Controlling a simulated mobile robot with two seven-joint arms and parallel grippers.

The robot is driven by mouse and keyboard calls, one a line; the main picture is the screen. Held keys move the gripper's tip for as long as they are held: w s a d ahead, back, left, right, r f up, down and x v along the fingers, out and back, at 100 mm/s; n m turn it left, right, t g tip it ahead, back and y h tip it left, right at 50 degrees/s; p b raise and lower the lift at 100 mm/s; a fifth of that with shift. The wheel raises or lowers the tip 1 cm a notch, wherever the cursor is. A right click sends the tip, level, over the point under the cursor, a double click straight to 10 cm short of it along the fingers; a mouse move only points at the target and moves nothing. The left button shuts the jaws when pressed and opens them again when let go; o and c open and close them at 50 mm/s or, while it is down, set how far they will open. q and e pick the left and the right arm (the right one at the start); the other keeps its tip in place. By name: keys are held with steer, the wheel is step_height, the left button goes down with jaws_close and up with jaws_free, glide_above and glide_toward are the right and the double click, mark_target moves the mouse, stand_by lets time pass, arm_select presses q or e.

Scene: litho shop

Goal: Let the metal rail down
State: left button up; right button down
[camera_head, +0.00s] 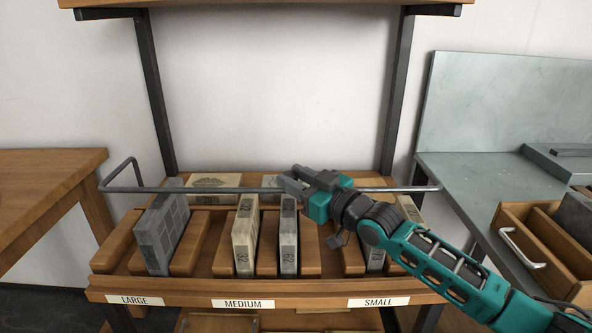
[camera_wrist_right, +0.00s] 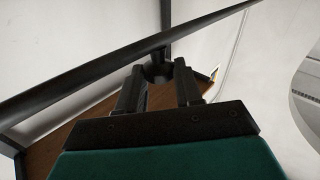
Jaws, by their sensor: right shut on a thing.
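The metal rail (camera_head: 240,189) is a thin dark bar running across the front of the rack, at about the height of the stones' tops in the head view. Its bent left end shows beyond the rack's left side, and its right end reaches past the right post. My right gripper (camera_head: 296,183) is shut on the rail near its middle. In the right wrist view the rail (camera_wrist_right: 90,75) runs diagonally by the fingertips of my right gripper (camera_wrist_right: 159,80); the exact contact is hard to see. My left gripper is not in view.
Below the rail, a wooden rack (camera_head: 180,285) holds several upright stones, including a large grey one (camera_head: 160,235), above LARGE, MEDIUM and SMALL labels. A wooden table (camera_head: 50,165) stands left. A grey bench (camera_head: 460,185) and an open drawer (camera_head: 540,250) stand right, near my arm.

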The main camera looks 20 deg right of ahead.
steer(key=shift+s+f, duration=0.15)
steer(key=shift+f, duration=0.25)
steer(key=c, duration=0.9)
jaws_free()
steer(key=shift+o, duration=0.6)
steer(key=p+v, duration=0.1)
steer(key=v, duration=1.2)
